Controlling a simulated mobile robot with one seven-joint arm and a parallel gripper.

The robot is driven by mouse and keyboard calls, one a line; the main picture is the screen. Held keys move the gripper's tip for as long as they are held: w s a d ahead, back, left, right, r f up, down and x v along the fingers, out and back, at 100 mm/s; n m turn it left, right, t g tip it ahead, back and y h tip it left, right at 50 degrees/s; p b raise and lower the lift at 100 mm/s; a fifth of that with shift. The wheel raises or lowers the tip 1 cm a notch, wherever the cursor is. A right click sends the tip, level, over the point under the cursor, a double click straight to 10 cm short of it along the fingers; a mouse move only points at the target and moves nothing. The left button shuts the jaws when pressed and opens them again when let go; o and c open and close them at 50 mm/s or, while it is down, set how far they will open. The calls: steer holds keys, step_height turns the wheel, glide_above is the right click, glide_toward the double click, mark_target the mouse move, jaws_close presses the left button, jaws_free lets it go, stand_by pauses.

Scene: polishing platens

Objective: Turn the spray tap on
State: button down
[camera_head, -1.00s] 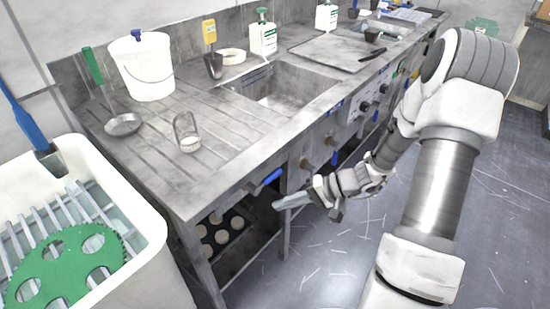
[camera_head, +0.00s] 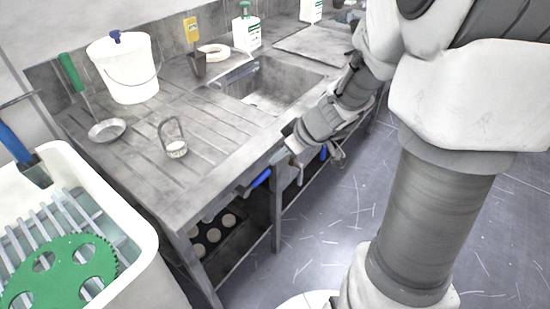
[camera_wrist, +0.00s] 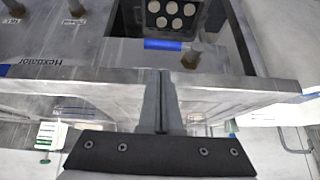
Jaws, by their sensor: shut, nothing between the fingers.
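A tap with a blue lever (camera_head: 257,181) sticks out under the bench's front edge in the head view. In the wrist view its blue lever (camera_wrist: 163,44) lies crosswise beyond my fingertips, beside a brass-coloured tap body (camera_wrist: 190,56). A second blue lever (camera_head: 323,152) shows further right along the front. I cannot read which one is the spray tap. My gripper (camera_head: 280,157) is at the bench front, just above and right of the nearer lever. Its fingers (camera_wrist: 162,76) are shut, empty and apart from the lever. My wrist partly hides the bench front.
A shelf below holds a dark tray of pale discs (camera_head: 213,236). A white tub (camera_head: 140,240) stands at left. Floor in front is clear.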

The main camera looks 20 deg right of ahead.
mark_target(261, 175)
steer(key=b+x, duration=0.1)
steer(key=x, duration=0.7)
steer(key=shift+b, duration=0.3)
steer(key=shift+d+f+y+b, duration=0.1)
steer(key=shift+f+y+b, duration=0.2)
steer(key=shift+f+b, duration=0.55)
steer(key=shift+r+g, duration=0.2)
steer(key=shift+g, duration=0.1)
